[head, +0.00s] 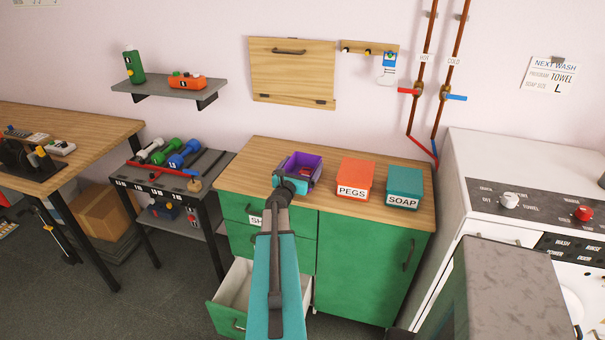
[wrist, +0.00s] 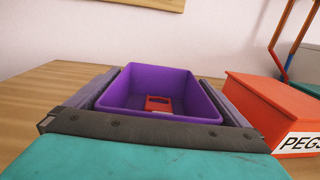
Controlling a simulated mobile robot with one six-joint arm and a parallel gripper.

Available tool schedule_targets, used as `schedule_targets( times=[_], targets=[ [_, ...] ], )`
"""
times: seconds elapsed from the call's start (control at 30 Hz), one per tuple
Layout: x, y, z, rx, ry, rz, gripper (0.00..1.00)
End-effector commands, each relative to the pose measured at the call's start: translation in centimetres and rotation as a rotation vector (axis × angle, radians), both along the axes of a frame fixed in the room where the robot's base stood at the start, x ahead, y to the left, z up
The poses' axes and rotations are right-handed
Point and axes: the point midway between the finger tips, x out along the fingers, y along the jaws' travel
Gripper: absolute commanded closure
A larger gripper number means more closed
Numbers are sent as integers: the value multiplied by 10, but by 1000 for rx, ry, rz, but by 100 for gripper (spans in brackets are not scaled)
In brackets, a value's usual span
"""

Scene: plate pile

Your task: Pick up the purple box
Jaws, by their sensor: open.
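The purple box (head: 313,161) stands open-topped on the wooden top of the green cabinet. It fills the middle of the wrist view (wrist: 160,77). A small red item (wrist: 157,103) with a pale part lies inside it. My gripper (head: 291,180) is at the box, with its jaws open. In the wrist view my gripper (wrist: 160,92) has one finger along the box's left side and one along its right side. Whether either finger touches the box I cannot tell. The box's near wall is partly hidden by the gripper.
An orange-red PEGS box (head: 355,180) stands close to the right, with a teal SOAP box (head: 404,187) beyond it. The cabinet's lower left drawer (head: 232,300) is pulled open. The wooden top (head: 246,172) is bare left of the box.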

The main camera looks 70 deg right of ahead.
Motion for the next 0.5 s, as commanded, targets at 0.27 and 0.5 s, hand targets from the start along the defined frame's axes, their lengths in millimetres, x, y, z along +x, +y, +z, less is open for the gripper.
schedule_targets(
  times=[0.27,0.5],
  targets=[
    [0,0,0,0,0,0,0],
    [0,0,0,0,0,0,22]
  ],
)
